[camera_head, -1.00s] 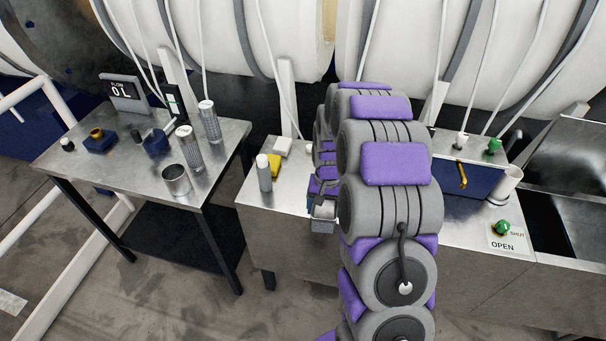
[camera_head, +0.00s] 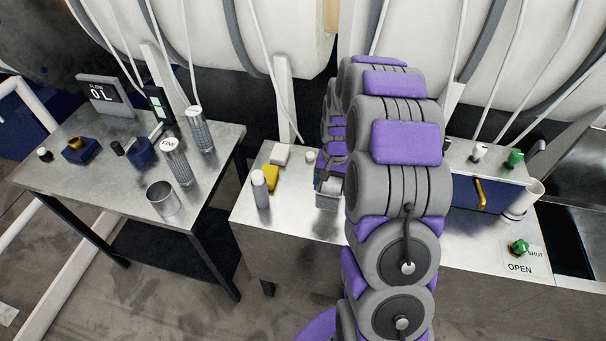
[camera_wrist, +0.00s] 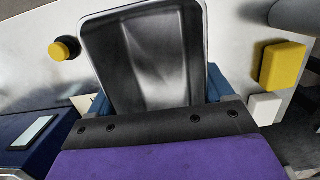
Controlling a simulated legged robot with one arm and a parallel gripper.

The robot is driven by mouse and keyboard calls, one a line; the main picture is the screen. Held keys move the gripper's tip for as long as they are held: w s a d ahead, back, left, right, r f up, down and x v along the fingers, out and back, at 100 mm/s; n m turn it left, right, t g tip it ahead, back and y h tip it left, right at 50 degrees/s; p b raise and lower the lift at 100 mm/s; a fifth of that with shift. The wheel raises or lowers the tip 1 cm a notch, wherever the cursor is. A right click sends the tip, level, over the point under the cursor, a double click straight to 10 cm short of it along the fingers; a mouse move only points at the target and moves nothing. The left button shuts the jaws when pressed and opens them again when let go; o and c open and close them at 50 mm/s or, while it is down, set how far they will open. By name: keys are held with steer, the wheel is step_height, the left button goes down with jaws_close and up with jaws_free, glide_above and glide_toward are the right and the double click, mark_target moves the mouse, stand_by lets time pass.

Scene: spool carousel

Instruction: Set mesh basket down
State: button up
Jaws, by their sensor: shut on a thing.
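The mesh basket (camera_head: 328,198) is a small grey open box over the middle bench in the head view, partly hidden behind my arm. In the wrist view the basket (camera_wrist: 150,55) shows its open top, with a pale rim and a dark grey inside. My gripper (camera_wrist: 158,98) is shut on it, with blue finger parts at both sides of its near end. In the head view most of my gripper is hidden by my arm. I cannot tell whether the basket's bottom touches the bench.
The metal bench (camera_head: 290,222) holds a grey bottle (camera_head: 260,190), a yellow block (camera_head: 271,177) and a white block (camera_head: 281,154) left of the basket. A blue box (camera_head: 484,192) stands right of my arm. A side table (camera_head: 110,185) at left carries a metal cup (camera_head: 162,199) and several canisters.

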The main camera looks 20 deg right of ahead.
mark_target(329, 189)
steer(key=shift+w+d+f, duration=0.2)
steer(key=shift+w, duration=0.1)
steer(key=shift+f, duration=0.35)
steer(key=f, duration=0.3)
steer(key=f+b, duration=0.1)
steer(key=f, duration=0.1)
steer(key=shift+a+f, duration=0.1)
steer(key=shift+a, duration=0.25)
steer(key=shift+d+f+b, duration=0.15)
steer(key=shift+f, duration=0.8)
steer(key=shift+d+f+b, duration=0.15)
steer(key=shift+f, duration=0.75)
steer(key=shift+s, duration=0.1)
steer(key=o, duration=1)
steer(key=shift+a, duration=0.15)
steer(key=shift+r, duration=0.1)
